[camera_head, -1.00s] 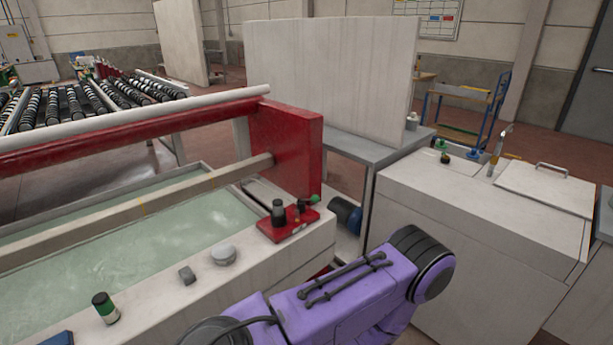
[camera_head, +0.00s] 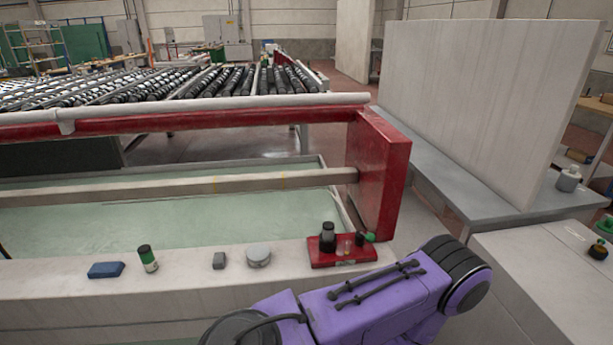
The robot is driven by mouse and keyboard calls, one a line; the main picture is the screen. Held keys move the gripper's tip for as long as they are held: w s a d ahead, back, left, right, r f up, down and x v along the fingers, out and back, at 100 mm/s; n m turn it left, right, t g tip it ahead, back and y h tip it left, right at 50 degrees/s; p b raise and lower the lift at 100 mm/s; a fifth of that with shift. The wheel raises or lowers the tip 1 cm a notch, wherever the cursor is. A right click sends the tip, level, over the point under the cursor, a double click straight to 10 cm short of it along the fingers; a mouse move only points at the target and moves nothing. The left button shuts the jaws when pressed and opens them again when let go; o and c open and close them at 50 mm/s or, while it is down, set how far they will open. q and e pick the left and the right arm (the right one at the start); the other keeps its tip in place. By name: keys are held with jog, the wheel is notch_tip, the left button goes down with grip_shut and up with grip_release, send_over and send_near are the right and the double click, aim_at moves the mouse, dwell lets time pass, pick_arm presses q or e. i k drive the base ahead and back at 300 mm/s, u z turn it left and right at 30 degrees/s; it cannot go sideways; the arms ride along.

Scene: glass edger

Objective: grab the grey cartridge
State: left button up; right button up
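Several small items stand on the pale front ledge of the water tank. I cannot tell for certain which of these is the grey cartridge. A purple link of my own arm shows at the bottom, in front of the ledge. Neither gripper is in view.
A green-and-black bottle (camera_head: 147,258) and a blue block (camera_head: 105,269) stand further left on the ledge. A red end post (camera_head: 380,175) and rail rise behind. A grey table (camera_head: 460,190) with an upright panel (camera_head: 480,100) is at right.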

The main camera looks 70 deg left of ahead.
aim_at(328, 227)
jog(key=u, duration=0.9)
jog(key=i, duration=0.8)
jog(key=u, duration=1)
